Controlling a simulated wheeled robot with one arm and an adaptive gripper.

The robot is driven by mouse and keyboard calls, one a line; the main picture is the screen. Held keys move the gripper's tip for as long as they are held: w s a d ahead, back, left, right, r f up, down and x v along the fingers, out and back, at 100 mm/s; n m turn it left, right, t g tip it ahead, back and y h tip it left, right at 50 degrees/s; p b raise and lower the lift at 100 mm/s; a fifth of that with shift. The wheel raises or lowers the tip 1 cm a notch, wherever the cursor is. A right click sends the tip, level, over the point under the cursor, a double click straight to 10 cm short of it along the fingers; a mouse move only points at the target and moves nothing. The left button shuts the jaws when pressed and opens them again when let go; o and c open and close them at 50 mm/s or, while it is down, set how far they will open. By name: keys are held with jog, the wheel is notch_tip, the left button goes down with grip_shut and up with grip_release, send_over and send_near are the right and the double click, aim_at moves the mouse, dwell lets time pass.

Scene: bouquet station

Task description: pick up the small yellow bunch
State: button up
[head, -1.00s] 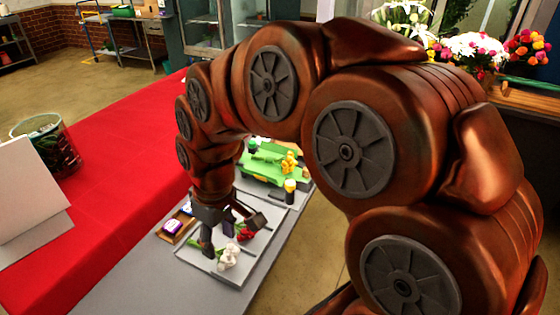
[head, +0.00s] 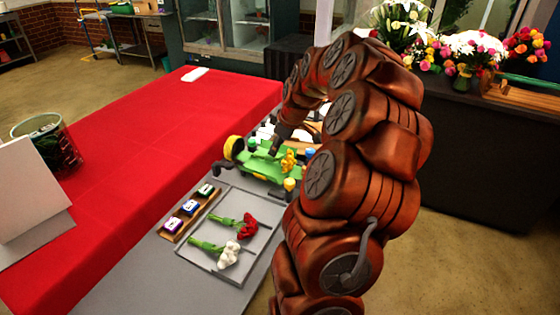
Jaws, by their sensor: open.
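The small yellow bunch (head: 288,161) is at the right part of a green stand (head: 262,166) beyond the grey tray. My gripper (head: 275,147) is over the green stand, just left of and behind the yellow bunch. Only a small dark part of it shows; it is open, and no flowers can be seen in it. Whether it touches the stand cannot be told.
A grey tray (head: 196,254) in front holds a red bunch (head: 247,226) and a white bunch (head: 229,254). A wooden holder (head: 182,233) with three small items stands left of it. The red-covered table (head: 120,175) is mostly clear. A waste bin (head: 55,150) stands at the left.

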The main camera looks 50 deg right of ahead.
jog(key=shift+s+p+x, duration=0.15)
jog(key=shift+p+x, duration=0.6)
jog(key=shift+x, duration=1.05)
jog(key=shift+s+p+x, duration=0.1)
jog(key=shift+p+x, duration=0.6)
jog(key=shift+x, duration=1.05)
jog(key=shift+f, duration=0.15)
grip_shut()
